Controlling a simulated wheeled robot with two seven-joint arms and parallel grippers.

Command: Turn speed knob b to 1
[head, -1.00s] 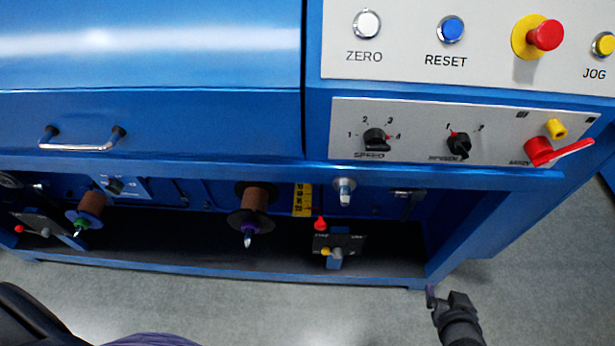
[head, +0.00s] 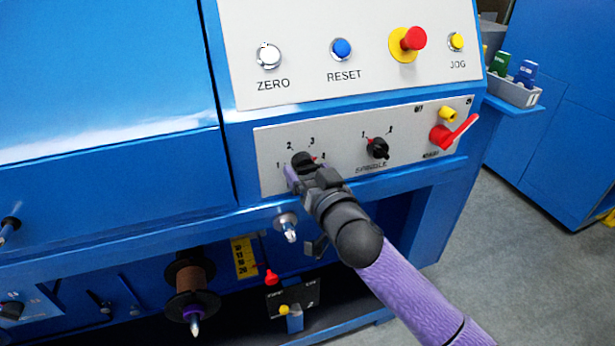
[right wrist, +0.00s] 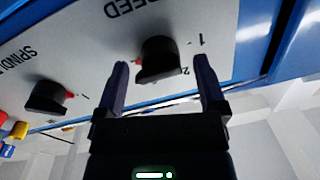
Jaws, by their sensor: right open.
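The speed knob (head: 302,159) is a black knob on the grey panel, with marks 1 to 4 around it. Its red pointer faces right, near the 4. My right gripper (head: 306,178) is open at this knob and partly covers it and its label. In the right wrist view the knob (right wrist: 158,57) shows upside down between the two spread fingers of my gripper (right wrist: 161,64), with a gap on each side. There its red pointer faces the left finger, and the 1 is by the right finger. My left gripper is out of view.
The spindle knob (head: 377,148) and a red lever (head: 454,132) sit right of the speed knob. Above are the RESET button (head: 342,48) and a red emergency button (head: 412,38). A metal peg (head: 288,228) sticks out below my gripper.

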